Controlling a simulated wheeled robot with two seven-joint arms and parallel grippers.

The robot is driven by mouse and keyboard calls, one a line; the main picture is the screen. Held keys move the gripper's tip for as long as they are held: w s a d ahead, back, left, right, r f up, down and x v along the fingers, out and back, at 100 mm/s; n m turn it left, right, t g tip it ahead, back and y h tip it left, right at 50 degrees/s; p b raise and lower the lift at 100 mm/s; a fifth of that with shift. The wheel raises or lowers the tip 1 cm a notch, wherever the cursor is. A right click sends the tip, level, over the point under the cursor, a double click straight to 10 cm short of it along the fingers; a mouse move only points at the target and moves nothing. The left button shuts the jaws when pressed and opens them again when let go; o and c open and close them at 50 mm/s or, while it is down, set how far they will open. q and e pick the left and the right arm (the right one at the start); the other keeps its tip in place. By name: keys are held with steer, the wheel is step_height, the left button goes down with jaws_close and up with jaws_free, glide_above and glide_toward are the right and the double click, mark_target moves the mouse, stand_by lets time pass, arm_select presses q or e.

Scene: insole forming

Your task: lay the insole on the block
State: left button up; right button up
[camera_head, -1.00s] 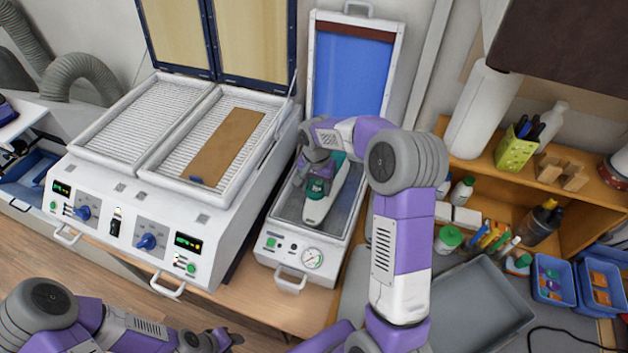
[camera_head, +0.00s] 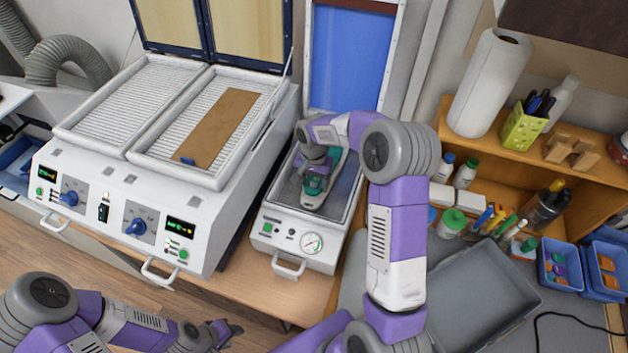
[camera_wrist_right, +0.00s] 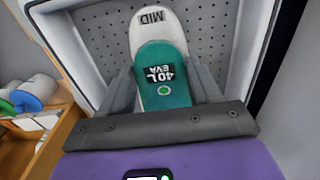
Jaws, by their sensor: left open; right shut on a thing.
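The teal insole (camera_wrist_right: 164,62), marked "40L EVA", shows in the right wrist view over the white block (camera_wrist_right: 152,22), marked "MID". My right gripper (camera_wrist_right: 163,88) is shut on the insole, a finger on each side. The insole lies lengthwise along the block, whose far end shows beyond it; I cannot tell whether they touch all along. In the head view the insole (camera_head: 316,185) and my right gripper (camera_head: 312,168) are over the press tray, partly hidden by my right arm. My left gripper (camera_head: 226,334) is open and empty at the lower left.
The press (camera_head: 300,227) has a grey perforated bed and a raised blue-membrane lid (camera_head: 346,62). Left of it stands a two-bed heater (camera_head: 108,168) with a brown sheet (camera_head: 216,130) on one bed. At right are a grey tray (camera_head: 480,295) and a wooden shelf (camera_head: 440,112).

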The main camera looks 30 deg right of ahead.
steer(key=shift+f+b, duration=0.4)
steer(key=shift+f, duration=0.1)
stand_by(0.6)
steer(key=o, duration=1.1)
steer(key=shift+r, duration=3.85)
